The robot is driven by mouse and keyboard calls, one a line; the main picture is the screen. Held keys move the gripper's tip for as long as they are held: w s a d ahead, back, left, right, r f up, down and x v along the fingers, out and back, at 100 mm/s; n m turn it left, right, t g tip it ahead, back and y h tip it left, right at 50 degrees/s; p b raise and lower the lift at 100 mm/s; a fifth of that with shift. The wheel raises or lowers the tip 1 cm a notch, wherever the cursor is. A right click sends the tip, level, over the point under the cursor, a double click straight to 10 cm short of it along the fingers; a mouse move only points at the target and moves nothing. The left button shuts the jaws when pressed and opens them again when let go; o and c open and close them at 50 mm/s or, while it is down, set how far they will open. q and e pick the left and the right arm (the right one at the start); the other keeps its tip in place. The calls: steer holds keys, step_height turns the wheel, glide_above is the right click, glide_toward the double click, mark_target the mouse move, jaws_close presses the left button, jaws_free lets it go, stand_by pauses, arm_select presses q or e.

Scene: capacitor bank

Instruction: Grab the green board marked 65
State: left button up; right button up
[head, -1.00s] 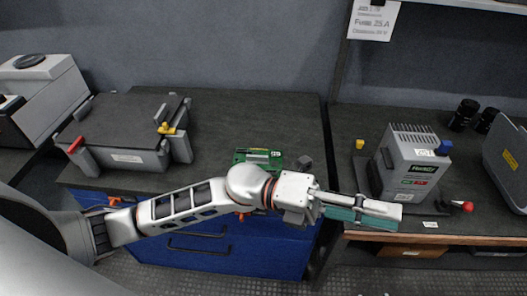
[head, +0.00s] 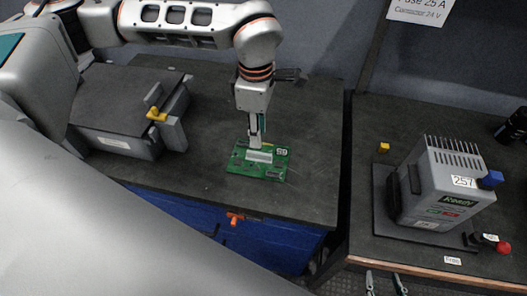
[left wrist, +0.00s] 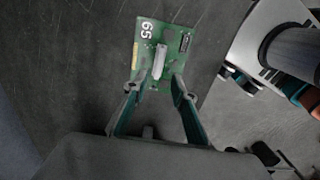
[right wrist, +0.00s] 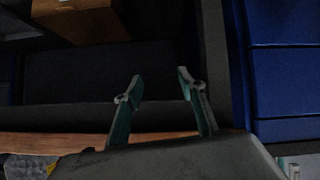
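The green board marked 65 (head: 272,168) lies flat on the dark worktop in the head view. It also shows in the left wrist view (left wrist: 175,55), with a pale raised bar (left wrist: 159,62) at its middle. My left gripper (head: 255,143) points down at the board from above. In the left wrist view its fingers (left wrist: 156,84) are apart, on either side of the bar's near end; I cannot tell if they touch the board. My right gripper (right wrist: 155,85) is open and empty; its fingertips (head: 386,284) show at the bottom of the head view.
A grey case with a yellow latch (head: 115,110) stands left of the board. A grey power unit marked 257 (head: 445,180) stands on the right-hand bench, with a small yellow block (head: 383,147) nearby. Blue drawers (head: 270,240) lie under the worktop. The worktop around the board is mostly clear.

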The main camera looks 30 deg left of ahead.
mark_target(259, 153)
arm_select(q)
steer(key=shift+a+f, duration=0.15)
steer(key=shift+f, duration=1.65)
steer(key=f, duration=0.3)
steer(key=shift+d+f+b, duration=0.2)
steer(key=shift+f+b, duration=0.1)
steer(key=shift+b, duration=0.05)
steer(key=shift+f, duration=0.25)
jaws_close()
arm_select(e)
steer(key=shift+s+f, duration=0.1)
steer(key=shift+f, duration=0.3)
